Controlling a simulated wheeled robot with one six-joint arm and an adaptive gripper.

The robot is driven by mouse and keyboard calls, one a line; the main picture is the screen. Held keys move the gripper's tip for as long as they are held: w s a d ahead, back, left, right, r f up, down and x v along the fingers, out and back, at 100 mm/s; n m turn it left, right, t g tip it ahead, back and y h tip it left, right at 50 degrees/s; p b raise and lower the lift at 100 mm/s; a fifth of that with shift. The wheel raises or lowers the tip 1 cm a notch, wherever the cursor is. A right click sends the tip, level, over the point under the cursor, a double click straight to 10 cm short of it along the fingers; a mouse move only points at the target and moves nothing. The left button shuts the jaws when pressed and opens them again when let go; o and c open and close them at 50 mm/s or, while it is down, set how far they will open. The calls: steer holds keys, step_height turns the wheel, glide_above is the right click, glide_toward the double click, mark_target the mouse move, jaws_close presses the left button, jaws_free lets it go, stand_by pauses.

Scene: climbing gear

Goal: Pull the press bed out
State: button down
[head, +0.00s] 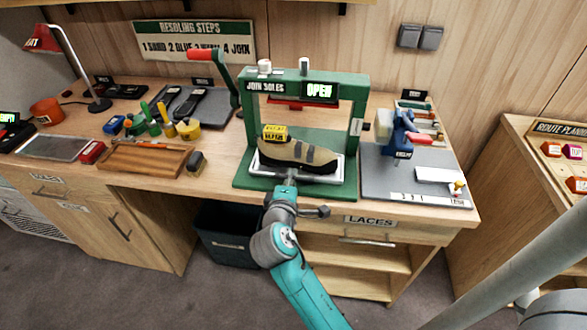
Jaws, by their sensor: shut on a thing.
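The green press (361,92) stands on the workbench, with a lit sign reading OPEN and a red-handled crank (200,55) at its upper left. Its light grey press bed (325,179) lies low in the frame, above the green base. A dark and tan climbing shoe (300,156) with a yellow label rests on the bed. My gripper (285,190) is at the front edge of the bed, shut on it; the fingertips are small and partly hidden by my wrist. How far the bed is out is hard to tell.
A wooden tray (128,172), brushes and glue tools lie left of the press. A grey mat (375,182) with a blue tool (402,135) lies to the right. The LACES drawer (390,231) is below the bench edge. A dark bin (226,252) stands underneath.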

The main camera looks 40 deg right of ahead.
steer(key=v, duration=0.2)
steer(key=f+v, duration=0.1)
steer(key=v, duration=0.1)
steer(key=shift+s+a, duration=0.15)
steer(key=shift+a, duration=0.1)
steer(key=c, duration=1.2)
jaws_free()
steer(key=v, duration=1.2)
